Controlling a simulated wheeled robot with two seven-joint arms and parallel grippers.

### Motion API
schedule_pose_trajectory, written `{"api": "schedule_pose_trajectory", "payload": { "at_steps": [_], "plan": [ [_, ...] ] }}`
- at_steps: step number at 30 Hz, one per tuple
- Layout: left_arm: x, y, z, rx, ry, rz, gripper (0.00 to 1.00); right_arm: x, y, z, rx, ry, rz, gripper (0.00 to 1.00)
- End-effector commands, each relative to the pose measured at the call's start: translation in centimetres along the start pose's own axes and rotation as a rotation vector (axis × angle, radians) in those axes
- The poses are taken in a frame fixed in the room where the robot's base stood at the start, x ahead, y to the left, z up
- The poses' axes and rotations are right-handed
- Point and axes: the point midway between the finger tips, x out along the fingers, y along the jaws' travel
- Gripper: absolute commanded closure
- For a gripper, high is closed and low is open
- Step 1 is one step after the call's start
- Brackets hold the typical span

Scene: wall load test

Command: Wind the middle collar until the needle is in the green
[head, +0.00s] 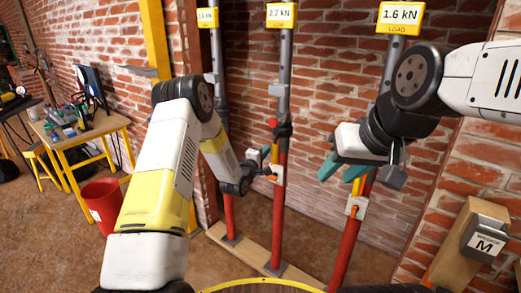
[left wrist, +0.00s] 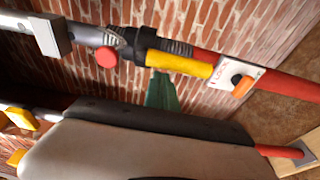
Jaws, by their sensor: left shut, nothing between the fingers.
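The middle prop is a post, grey above and red below (head: 279,215), with a yellow load display (head: 281,15) reading about 2.2 kN. Its black collar (head: 282,131) has a red knob. In the left wrist view the collar (left wrist: 128,45) has a yellow handle (left wrist: 180,63) lying along the post, above a white lock plate (left wrist: 226,76) with an orange lever. My left gripper (head: 266,153) is shut and empty, beside the post below the collar; its teal fingertips (left wrist: 160,92) show near the handle. My right gripper (head: 345,168) is open by the right prop. No needle or green band is readable.
A left prop (head: 230,215) and a right prop (head: 347,240), its display (head: 400,15) reading 1.6 kN, flank the middle one. A brick wall stands behind. A bench (head: 85,130) with tools and a red bucket (head: 103,203) are at left. A grey box marked M (head: 485,240) is at right.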

Motion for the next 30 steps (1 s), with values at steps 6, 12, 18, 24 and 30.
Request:
{"api": "schedule_pose_trajectory", "payload": {
  "at_steps": [6, 12, 18, 24, 30],
  "plan": [
    [0.0, 0.0, 0.1, 0.0, 0.0, -0.001, 1.0, 0.0, 0.0, 0.0, 0.0, 0.0, 0.0, 0.62],
    [0.0, -0.1, 0.6, -0.002, 0.001, -0.001, 1.0, 0.0, 0.0, 0.0, 0.0, 0.0, 0.0, 0.62],
    [0.1, 0.0, 1.8, 0.0, -0.002, -0.001, 1.0, 0.0, 0.0, 0.0, 0.0, 0.0, 0.0, 0.62],
    [0.1, 0.0, 1.8, 0.0, -0.003, -0.001, 1.0, 0.0, 0.0, 0.0, 0.0, 0.0, 0.0, 0.62],
    [0.4, -0.1, 1.6, 0.0, -0.001, -0.001, 1.0, 0.0, 0.0, 0.0, 0.0, 0.0, 0.0, 0.62]
  ]
}}
